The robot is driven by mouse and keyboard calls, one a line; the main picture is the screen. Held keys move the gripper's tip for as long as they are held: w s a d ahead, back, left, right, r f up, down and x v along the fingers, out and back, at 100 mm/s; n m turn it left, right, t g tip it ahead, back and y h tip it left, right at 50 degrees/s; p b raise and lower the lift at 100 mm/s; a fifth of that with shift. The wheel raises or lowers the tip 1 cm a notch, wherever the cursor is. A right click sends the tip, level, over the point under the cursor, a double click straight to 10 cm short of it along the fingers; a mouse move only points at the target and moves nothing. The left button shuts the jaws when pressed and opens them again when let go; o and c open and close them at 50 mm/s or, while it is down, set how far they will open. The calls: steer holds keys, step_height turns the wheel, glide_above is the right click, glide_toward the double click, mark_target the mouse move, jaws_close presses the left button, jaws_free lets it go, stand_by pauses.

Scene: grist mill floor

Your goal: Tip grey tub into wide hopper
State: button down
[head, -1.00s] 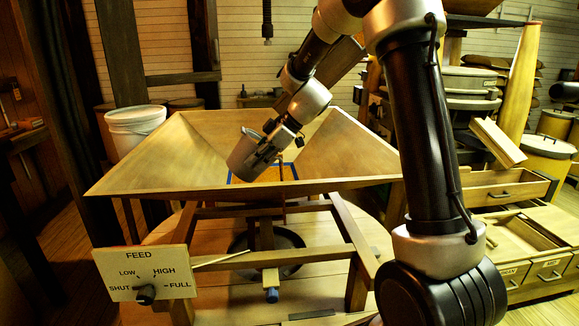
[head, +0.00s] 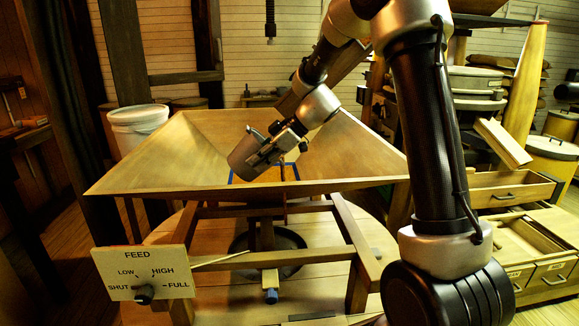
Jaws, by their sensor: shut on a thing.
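The wide hopper (head: 140,172) is a large wooden funnel on a wooden frame. Orange-yellow material lies at its bottom inside a blue outline (head: 233,179). The grey tub (head: 246,162) is held over the hopper's middle, tilted with one end lower towards the left. My gripper (head: 268,152) is shut on the tub, its fingers on the tub's right side. The inside of the tub is hidden, so I cannot tell what it holds. No falling stream shows.
A feed sign with a dial (head: 143,275) stands at the hopper's front left. A white bucket (head: 139,128) stands behind the hopper's left side. Open wooden drawers (head: 505,190) and stacked round containers (head: 474,85) are on the right.

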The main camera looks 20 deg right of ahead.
steer(key=shift+d+r+t+y, duration=0.2)
steer(key=shift+r+t+y, duration=0.1)
steer(key=shift+r+y, duration=0.55)
stand_by(0.7)
